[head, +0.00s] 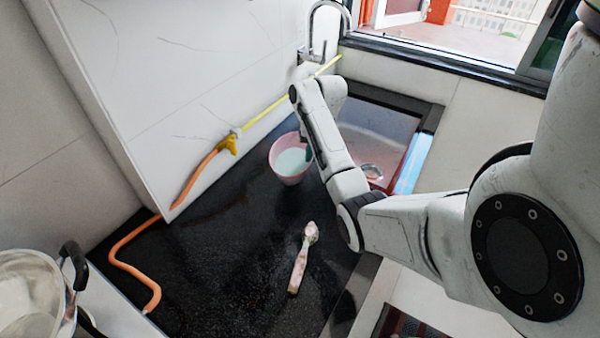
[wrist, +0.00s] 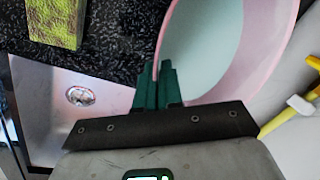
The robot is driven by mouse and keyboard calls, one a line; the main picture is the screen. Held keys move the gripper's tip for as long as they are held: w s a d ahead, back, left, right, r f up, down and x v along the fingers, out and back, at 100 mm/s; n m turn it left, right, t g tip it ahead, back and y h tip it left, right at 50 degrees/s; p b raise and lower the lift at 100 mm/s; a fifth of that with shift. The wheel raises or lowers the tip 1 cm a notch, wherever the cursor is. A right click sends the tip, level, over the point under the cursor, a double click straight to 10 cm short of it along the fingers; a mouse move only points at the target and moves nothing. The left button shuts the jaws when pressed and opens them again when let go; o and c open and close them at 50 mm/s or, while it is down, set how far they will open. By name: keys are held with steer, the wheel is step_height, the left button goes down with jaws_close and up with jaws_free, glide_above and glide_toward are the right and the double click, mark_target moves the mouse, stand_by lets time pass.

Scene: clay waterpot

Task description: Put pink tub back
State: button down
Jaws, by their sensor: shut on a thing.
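The pink tub (head: 280,153) is over the black counter, beside the sink's left edge, close to the white wall. Its inside looks pale green-white. My gripper (head: 309,151) is at the tub's right side, with its fingertips mostly hidden by my arm. In the wrist view, my gripper's green fingers (wrist: 157,84) are close together on the tub's rim, and the tub (wrist: 272,58) fills the upper right. I cannot tell whether the tub's base touches the counter.
The sink (head: 377,130) is right of the tub. A brush (head: 301,256) lies on the counter in front. An orange hose (head: 127,262) runs along the left to a yellow fitting. A pot (head: 30,297) stands lower left. A yellow-green block (wrist: 55,22) shows in the wrist view.

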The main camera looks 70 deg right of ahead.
mark_target(302, 162)
steer(key=w+f, duration=0.2)
steer(key=f, duration=0.1)
steer(key=shift+w+a, duration=0.25)
steer(key=shift+a, duration=0.1)
steer(key=shift+w+f+p, duration=0.15)
steer(key=shift+f+p, duration=0.05)
steer(key=shift+f, duration=0.75)
steer(key=shift+w+f+p, duration=0.1)
steer(key=shift+f+p, duration=0.1)
steer(key=shift+f, duration=0.75)
steer(key=shift+f, duration=0.25)
steer(key=c, duration=1.3)
jaws_free()
steer(key=shift+r, duration=0.15)
steer(key=r, duration=0.4)
steer(key=s+r, duration=0.1)
steer(key=r, duration=0.3)
steer(key=s+r, duration=0.1)
steer(key=r, duration=0.3)
steer(key=shift+d, duration=0.4)
